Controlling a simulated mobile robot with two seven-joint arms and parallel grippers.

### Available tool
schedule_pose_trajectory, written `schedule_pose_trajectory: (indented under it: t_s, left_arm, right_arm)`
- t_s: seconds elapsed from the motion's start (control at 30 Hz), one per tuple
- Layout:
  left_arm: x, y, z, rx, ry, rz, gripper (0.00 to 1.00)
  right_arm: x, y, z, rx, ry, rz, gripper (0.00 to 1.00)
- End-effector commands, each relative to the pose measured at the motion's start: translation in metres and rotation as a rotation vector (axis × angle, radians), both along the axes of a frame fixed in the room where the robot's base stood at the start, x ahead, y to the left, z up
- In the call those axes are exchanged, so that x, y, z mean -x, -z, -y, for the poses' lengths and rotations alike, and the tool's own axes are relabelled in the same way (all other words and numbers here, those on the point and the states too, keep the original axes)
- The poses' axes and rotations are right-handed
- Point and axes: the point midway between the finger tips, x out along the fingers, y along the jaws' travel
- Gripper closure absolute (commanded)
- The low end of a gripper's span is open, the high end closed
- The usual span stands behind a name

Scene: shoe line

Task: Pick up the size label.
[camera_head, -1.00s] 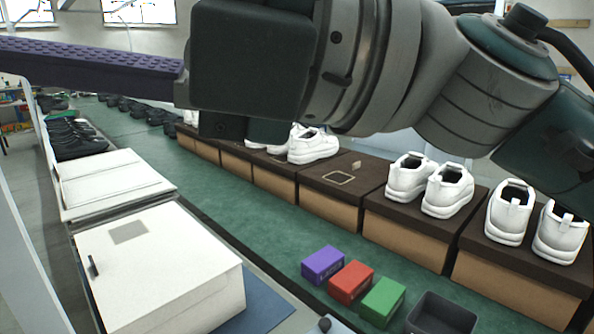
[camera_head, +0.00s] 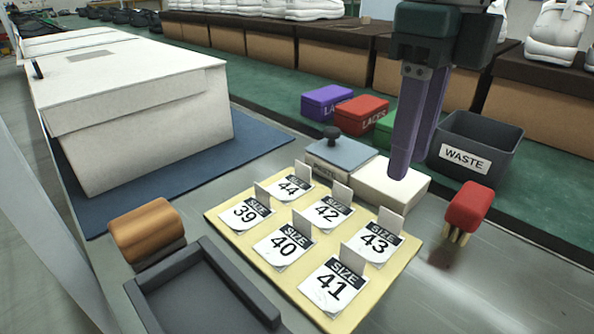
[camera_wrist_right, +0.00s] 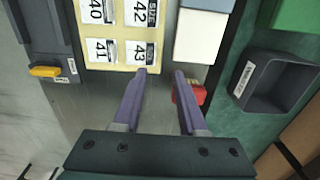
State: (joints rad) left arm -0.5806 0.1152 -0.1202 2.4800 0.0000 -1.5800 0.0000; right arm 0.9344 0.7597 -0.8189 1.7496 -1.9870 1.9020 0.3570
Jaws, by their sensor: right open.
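Several white size labels lie on a pale yellow board (camera_head: 398,262) in the head view, each with a small upright tab: 39 (camera_head: 246,214), 44 (camera_head: 293,188), 40 (camera_head: 283,246), 42 (camera_head: 327,213), 41 (camera_head: 332,287) and 43 (camera_head: 374,243). My left gripper is not in view.
A dark waste bin (camera_head: 475,145) is behind.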

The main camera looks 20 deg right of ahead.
Motion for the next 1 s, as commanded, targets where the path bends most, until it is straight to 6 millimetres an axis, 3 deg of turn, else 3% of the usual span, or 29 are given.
schedule_pose_trajectory:
  t_s: [0.4, 0.73, 1.0]
  left_arm:
    - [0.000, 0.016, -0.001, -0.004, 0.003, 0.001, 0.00]
    - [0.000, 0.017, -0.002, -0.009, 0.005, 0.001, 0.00]
    - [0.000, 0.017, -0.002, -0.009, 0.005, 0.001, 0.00]
  right_arm:
    - [0.005, 0.062, -0.008, -0.004, -0.002, -0.004, 0.59]
    - [0.004, 0.071, -0.008, -0.004, -0.003, -0.001, 0.59]
    - [0.004, 0.071, -0.008, -0.004, -0.003, -0.001, 0.87]
